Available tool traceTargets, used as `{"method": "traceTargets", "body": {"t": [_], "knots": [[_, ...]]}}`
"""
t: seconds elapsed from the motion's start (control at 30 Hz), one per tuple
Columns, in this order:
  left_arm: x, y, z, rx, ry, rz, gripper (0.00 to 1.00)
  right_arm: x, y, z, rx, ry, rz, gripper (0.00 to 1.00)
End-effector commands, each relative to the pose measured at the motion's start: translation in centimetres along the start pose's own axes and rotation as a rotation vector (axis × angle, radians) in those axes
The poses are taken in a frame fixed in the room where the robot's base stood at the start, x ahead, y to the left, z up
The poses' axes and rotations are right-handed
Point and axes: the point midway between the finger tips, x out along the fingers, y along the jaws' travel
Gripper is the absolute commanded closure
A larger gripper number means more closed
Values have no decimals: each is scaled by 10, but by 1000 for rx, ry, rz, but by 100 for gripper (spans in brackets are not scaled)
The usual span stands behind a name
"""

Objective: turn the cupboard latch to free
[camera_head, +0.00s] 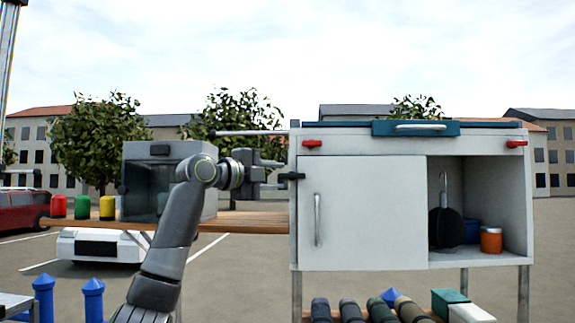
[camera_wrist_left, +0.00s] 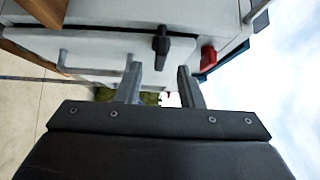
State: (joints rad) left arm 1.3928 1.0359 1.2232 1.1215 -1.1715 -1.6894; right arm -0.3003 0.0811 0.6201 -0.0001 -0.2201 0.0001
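The white cupboard (camera_head: 365,210) stands at the right in the head view. Its dark latch (camera_head: 292,176) sits at the upper left edge of the closed left door panel. In the left wrist view the latch (camera_wrist_left: 161,44) is a black lever on a small mount, ahead of the fingers. My left gripper (camera_head: 280,173) is just left of the latch, pointing at it. In the left wrist view the gripper (camera_wrist_left: 160,78) has its fingers apart, with nothing between them and the latch just beyond. My right gripper is not in view.
A vertical door handle (camera_head: 317,220) is below and right of the latch. A red catch (camera_head: 313,143) is above the latch. The cupboard's right bay is open, with an orange jar (camera_head: 491,240). A grey box (camera_head: 160,178) stands on the wooden shelf (camera_head: 255,222) at left.

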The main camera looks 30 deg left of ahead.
Motion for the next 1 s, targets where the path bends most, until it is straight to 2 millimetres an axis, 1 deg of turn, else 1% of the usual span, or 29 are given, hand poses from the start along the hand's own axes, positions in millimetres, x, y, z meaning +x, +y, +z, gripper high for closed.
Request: {"method": "traceTargets", "body": {"t": [0.03, 0.2, 0.3, 0.43, 0.67, 0.7, 0.93, 0.97, 1.0], "knots": [[10, -4, -1, -2, 3, 3, 65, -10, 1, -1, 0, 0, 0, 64], [32, -3, 0, -1, 1, 2, 65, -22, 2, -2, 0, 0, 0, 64], [40, -1, 0, -1, 0, 2, 65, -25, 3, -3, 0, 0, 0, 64], [44, 0, 0, 0, -1, 2, 65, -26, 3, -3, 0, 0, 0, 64], [45, 1, 0, 1, -1, 1, 65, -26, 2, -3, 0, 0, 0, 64], [45, 1, 0, 1, -1, 1, 67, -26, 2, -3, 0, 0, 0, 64], [45, 1, 0, 1, -1, 1, 97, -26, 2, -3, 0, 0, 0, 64], [45, 1, 0, 1, -1, 1, 100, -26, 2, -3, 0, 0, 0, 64], [45, 1, 0, 0, -1, 1, 100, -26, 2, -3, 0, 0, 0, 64]]}}
